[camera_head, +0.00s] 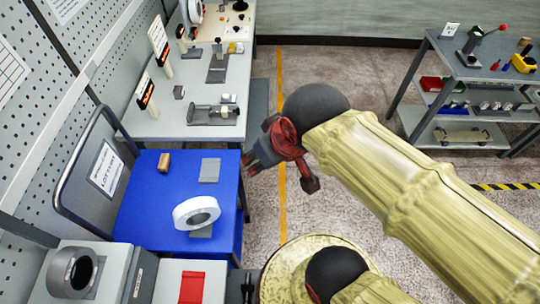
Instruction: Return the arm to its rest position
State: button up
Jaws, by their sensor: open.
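My arm, in a yellowish sleeve, reaches in from the lower right of the head view. My gripper (257,161) is at its far end, dark grey and red. It is open, and no object shows between its fingers. It hangs beside the right edge of the blue cart (140,215), above or near that edge; the exact height is hard to tell. A white ring-shaped spool (185,212) sits on the blue cart, apart from the gripper.
The cart also bears a grey plate (210,170) and a small brown block (164,162). A grey bench (160,120) with spindle fixtures stands behind it. A shelf unit (480,70) with tools stands at the far right. Floor (345,75) between bench and shelf is clear.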

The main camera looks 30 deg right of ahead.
jog(key=shift+s+d+m, duration=0.3)
jog(key=shift+s+m, duration=0.1)
jog(key=shift+s, duration=0.05)
notch_tip(320, 180, down, 4)
jog(key=b, duration=0.3)
jog(key=shift+r+b, duration=0.25)
jog(key=shift+b, duration=0.05)
dwell(0.4)
